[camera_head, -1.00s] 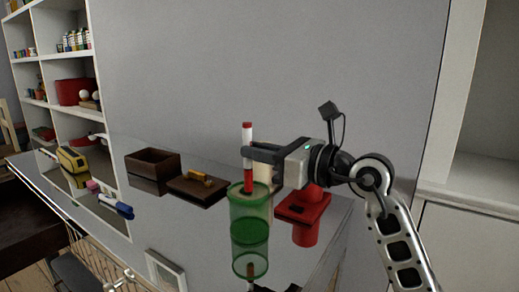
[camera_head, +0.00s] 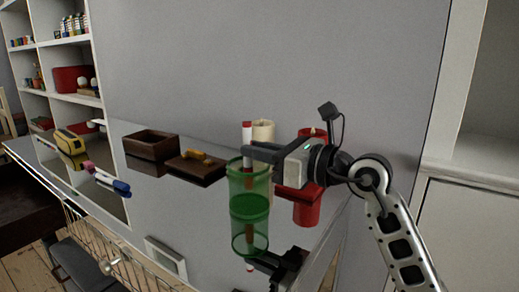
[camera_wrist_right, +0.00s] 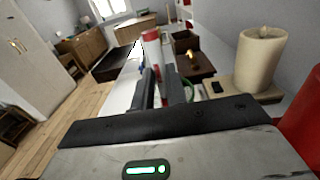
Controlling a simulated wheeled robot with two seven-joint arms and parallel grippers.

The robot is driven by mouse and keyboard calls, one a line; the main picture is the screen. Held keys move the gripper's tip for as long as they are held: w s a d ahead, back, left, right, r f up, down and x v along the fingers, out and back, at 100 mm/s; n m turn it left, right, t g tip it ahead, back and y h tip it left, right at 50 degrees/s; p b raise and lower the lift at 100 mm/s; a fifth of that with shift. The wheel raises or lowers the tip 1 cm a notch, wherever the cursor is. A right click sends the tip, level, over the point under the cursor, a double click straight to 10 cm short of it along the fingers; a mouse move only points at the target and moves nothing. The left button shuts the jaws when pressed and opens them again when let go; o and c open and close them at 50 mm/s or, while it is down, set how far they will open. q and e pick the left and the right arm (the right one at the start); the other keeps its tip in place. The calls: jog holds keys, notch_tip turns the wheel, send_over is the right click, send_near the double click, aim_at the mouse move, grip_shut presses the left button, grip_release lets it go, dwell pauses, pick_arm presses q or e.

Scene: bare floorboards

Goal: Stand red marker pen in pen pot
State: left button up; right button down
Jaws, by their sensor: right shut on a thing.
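The red marker pen (camera_head: 247,132), with a red top and a white band, stands upright in my right gripper (camera_head: 250,153). That gripper is shut on it just above the rim of the green see-through pen pot (camera_head: 249,186). The pen's lower part shows through the pot wall, so it appears to be inside. Whether its tip touches the bottom I cannot tell. In the right wrist view the pen's red top (camera_wrist_right: 151,36) rises beyond the fingers (camera_wrist_right: 160,88), and the pot is mostly hidden. My left gripper is not in view.
A red candle (camera_head: 308,205) and a cream candle (camera_head: 263,132) stand close to the pot. A dark wooden box (camera_head: 151,146) and its lid (camera_head: 196,168) lie left. Blue and pink pens (camera_head: 112,182) lie farther left. The glossy tabletop mirrors the pot and gripper.

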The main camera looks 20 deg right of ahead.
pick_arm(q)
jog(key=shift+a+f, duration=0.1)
pick_arm(e)
jog(key=c, duration=1.3)
grip_release()
jog(key=shift+c, duration=0.2)
pick_arm(q)
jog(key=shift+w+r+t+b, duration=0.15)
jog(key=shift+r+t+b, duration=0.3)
jog(key=shift+b, duration=0.15)
pick_arm(e)
jog(key=v, duration=1.6)
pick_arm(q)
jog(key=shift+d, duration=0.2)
